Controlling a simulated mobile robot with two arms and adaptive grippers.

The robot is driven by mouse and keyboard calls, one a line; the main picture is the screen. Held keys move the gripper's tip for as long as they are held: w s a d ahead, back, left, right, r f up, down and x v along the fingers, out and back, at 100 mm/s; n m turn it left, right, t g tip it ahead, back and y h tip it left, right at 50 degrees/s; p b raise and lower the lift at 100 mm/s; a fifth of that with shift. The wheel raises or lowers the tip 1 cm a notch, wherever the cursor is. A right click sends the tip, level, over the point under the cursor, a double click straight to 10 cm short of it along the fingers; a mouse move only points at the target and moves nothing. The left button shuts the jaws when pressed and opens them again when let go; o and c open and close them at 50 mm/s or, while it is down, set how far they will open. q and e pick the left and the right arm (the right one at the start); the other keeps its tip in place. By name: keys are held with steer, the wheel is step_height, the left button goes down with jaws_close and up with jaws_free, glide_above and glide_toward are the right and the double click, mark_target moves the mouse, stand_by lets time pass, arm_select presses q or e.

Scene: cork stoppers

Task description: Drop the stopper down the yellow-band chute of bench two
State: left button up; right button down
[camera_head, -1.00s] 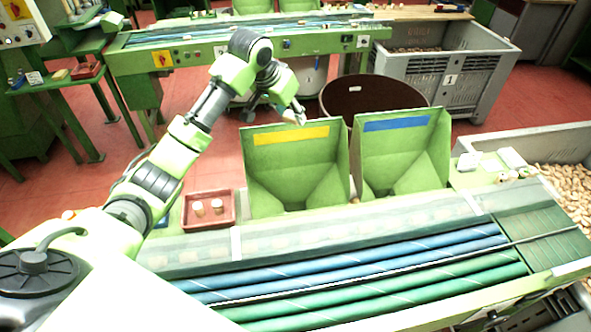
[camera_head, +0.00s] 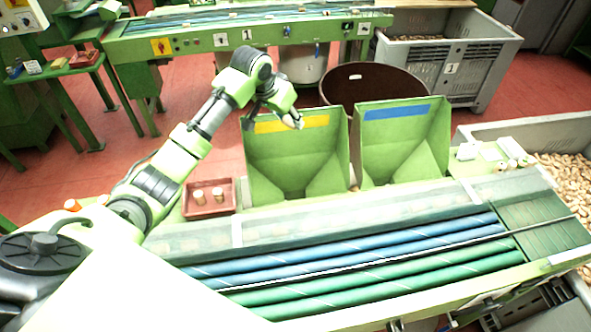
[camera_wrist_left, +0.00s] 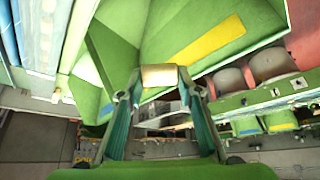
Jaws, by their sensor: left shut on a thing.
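The green chute with the yellow band (camera_head: 294,160) stands on the near bench, left of the chute with the blue band (camera_head: 402,145). My left gripper (camera_head: 293,121) is at the upper edge of the yellow-band chute, overlapping the band in the head view. In the left wrist view, the gripper (camera_wrist_left: 160,84) is shut on a pale tan stopper (camera_wrist_left: 159,76), held crosswise between the fingertips. The yellow band (camera_wrist_left: 208,42) shows just beyond the stopper there. The stopper is hard to make out in the head view. My right gripper is not in view.
A red tray (camera_head: 210,211) with two stoppers stands left of the chutes. A dark brown round tub (camera_head: 372,82) is behind them. Blue and green rollers (camera_head: 350,262) run along the bench front. A bin of stoppers (camera_head: 565,180) is at the right.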

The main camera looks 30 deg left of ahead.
arm_select(q)
steer(key=o, duration=0.8)
steer(key=v, duration=1.2)
steer(key=shift+f, duration=0.1)
